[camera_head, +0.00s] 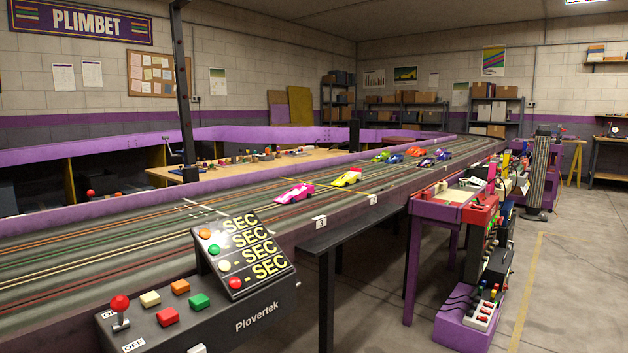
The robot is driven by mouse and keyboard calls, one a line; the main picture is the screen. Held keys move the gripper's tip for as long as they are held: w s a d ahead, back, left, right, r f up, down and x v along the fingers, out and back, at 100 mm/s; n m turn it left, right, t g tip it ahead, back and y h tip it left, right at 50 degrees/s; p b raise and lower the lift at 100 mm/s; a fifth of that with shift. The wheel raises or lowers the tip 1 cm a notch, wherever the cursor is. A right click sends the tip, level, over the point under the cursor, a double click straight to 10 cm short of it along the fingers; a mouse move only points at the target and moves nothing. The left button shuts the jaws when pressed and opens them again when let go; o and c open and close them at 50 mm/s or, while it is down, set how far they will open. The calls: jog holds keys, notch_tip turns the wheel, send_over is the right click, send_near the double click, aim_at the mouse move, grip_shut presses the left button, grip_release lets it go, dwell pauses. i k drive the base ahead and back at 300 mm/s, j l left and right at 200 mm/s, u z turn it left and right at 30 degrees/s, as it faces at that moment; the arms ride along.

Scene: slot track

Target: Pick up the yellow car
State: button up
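The yellow car (346,177) sits on the multi-lane slot track (110,245), a little right of the picture's middle. It looks upright, with some red on it. A pink car (295,193) stands just to its left and nearer to me, apart from it. My gripper does not show in this view.
Several other cars, among them a green one (381,157) and a blue one (443,155), are farther along the track. A black control box (215,320) with coloured buttons is at the near front. A dark narrow shelf (360,228) juts along the track's near side. A purple table (436,212) with equipment stands to the right.

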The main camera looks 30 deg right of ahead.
aim_at(348, 178)
jog(key=i+l+u, duration=0.1)
jog(key=l, duration=0.45)
jog(key=i+l+u, duration=0.15)
jog(key=l, duration=0.4)
jog(key=i+l+u, duration=0.1)
jog(key=l, duration=0.45)
jog(key=i+l+u, duration=0.1)
jog(key=l, duration=0.5)
jog(key=i+l+u, duration=0.15)
jog(key=l, duration=0.4)
